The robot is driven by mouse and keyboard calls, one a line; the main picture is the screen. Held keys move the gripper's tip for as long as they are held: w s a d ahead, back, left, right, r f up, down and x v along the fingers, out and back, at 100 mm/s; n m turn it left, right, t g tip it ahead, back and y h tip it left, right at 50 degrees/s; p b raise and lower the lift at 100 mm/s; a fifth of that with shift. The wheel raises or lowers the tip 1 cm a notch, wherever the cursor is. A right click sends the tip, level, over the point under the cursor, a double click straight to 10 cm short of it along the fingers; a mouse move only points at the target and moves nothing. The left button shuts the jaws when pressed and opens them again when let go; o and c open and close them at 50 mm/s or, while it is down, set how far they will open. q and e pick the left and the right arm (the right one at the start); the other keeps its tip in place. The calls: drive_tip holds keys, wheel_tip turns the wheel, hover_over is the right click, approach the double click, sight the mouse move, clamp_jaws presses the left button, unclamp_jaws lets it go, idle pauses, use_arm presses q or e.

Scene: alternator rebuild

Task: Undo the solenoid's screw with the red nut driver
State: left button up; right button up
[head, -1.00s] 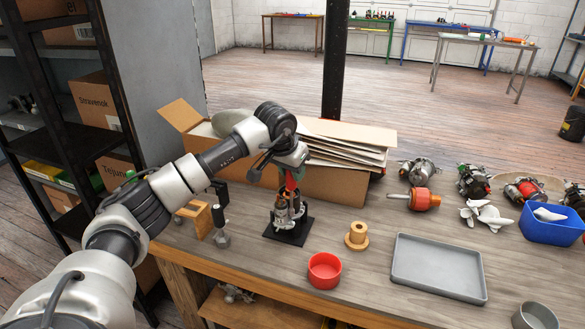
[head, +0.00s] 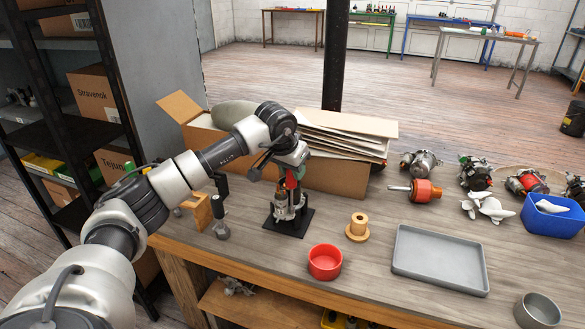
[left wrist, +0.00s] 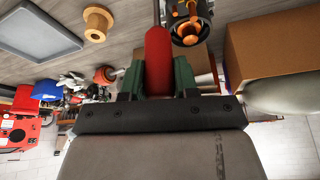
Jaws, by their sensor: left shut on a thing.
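The red nut driver (head: 291,180) is held by my left gripper (head: 291,172), upright above the assembly on the stand. In the left wrist view, its red handle (left wrist: 158,62) sits between the green fingers of the left gripper (left wrist: 158,80), and its thin shaft runs to the picture's top edge. The metal assembly (head: 289,206) stands on a black base plate (head: 292,226) on the bench. Its round end with orange parts (left wrist: 188,22) shows beside the shaft in the left wrist view. The screw and the driver's tip are hidden, so contact cannot be told. My right gripper is not in view.
An open cardboard box (head: 338,178) with folders stands close behind the stand. A wooden spool (head: 357,229), a red bowl (head: 325,262) and a grey tray (head: 440,260) are to the right. An orange part (head: 421,191) lies farther back. A black-handled tool (head: 221,205) stands to the left.

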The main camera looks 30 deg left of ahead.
use_arm(q)
drive_tip(key=shift+f, duration=0.2)
drive_tip(key=n+y+p, duration=0.1)
drive_tip(key=n+y, duration=0.1)
drive_tip(key=n, duration=0.3)
drive_tip(key=shift+r, duration=0.15)
drive_tip(key=n+y+p, duration=0.1)
drive_tip(key=n, duration=0.1)
drive_tip(key=n+g+p, duration=0.1)
drive_tip(key=n, duration=0.2)
drive_tip(key=shift+s+a+n+g+y, duration=0.1)
drive_tip(key=shift+n+g+y, duration=0.2)
drive_tip(key=shift+y, duration=0.1)
drive_tip(key=n+p, duration=0.1)
drive_tip(key=n, duration=0.1)
drive_tip(key=n+g, duration=0.1)
drive_tip(key=n, duration=0.1)
drive_tip(key=shift+n+g+y+p, duration=0.3)
drive_tip(key=shift+y+p, duration=0.05)
drive_tip(key=shift+y, duration=0.05)
drive_tip(key=shift+s+a+n+g, duration=0.15)
drive_tip(key=shift+n+g, duration=0.45)
drive_tip(key=shift+n, duration=0.8)
